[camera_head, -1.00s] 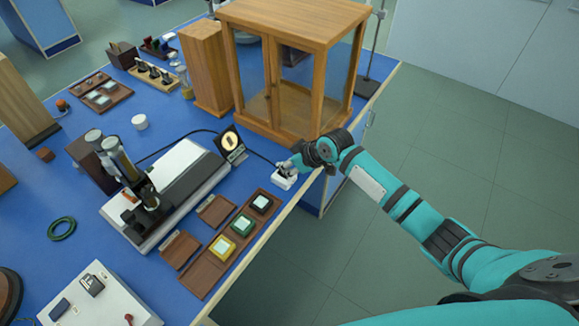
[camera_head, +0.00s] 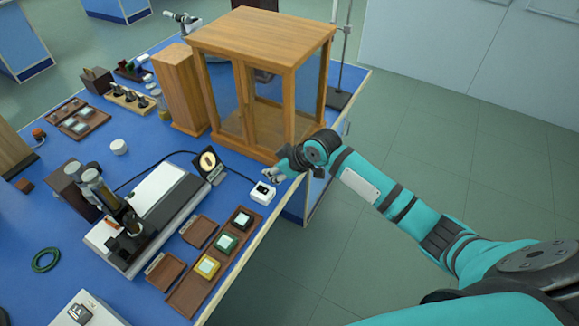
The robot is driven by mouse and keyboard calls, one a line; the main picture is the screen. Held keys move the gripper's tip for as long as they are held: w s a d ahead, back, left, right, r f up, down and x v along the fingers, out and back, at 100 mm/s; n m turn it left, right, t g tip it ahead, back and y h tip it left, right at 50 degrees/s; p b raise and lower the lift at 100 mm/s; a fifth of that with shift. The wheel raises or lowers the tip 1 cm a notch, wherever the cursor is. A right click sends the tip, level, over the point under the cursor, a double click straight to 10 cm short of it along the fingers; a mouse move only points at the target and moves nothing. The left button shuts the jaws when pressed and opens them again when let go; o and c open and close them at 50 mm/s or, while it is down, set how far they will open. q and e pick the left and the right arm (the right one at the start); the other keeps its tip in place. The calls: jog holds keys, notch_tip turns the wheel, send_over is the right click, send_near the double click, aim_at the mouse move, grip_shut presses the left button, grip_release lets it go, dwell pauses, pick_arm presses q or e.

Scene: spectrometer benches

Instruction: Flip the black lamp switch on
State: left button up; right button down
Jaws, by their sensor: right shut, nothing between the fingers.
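The lamp switch is a small white box (camera_head: 261,194) with a black rocker (camera_head: 262,188) on top, near the right edge of the blue bench. A dark cable runs from it to a small black lamp (camera_head: 209,164) with a pale round face. My right gripper (camera_head: 272,175) is shut and empty, just above and behind the switch box, apart from it. The rocker is too small to tell which way it is tipped. My left gripper is not in view.
A wooden glass-sided cabinet (camera_head: 262,40) stands close behind my right gripper. A spectrometer on a grey base (camera_head: 150,212) is left of the switch. A wooden tray (camera_head: 190,292) with coloured square pieces lies in front. Open floor is at right.

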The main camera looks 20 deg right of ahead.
jog(key=s+v, duration=0.1)
jog(key=v, duration=0.5)
jog(key=shift+d+f+b, duration=0.3)
jog(key=shift+f+b, duration=0.1)
jog(key=shift+b, duration=0.05)
jog(key=shift+w+f, duration=0.1)
jog(key=d+f+m+h, duration=0.2)
jog(key=d+f+m, duration=0.15)
jog(key=f, duration=1.25)
jog(key=s+d+f+m+g+h+b, duration=0.1)
jog(key=s+d+f, duration=0.1)
jog(key=s+f, duration=0.45)
jog(key=s+d+f+m+h, duration=0.15)
jog(key=s+f, duration=0.25)
jog(key=f, duration=0.6)
jog(key=s+a+f+g, duration=0.1)
jog(key=s+f, duration=0.5)
jog(key=s, duration=0.6)
jog(key=s+a+f+g, duration=0.1)
jog(key=s+f, duration=0.5)
jog(key=s, duration=0.6)
jog(key=s+a+f+g+b, duration=0.1)
jog(key=s+f, duration=0.5)
jog(key=s, duration=0.6)
jog(key=shift+a+n+g, duration=0.4)
jog(key=shift+a+g, duration=0.1)
jog(key=shift+a, duration=0.25)
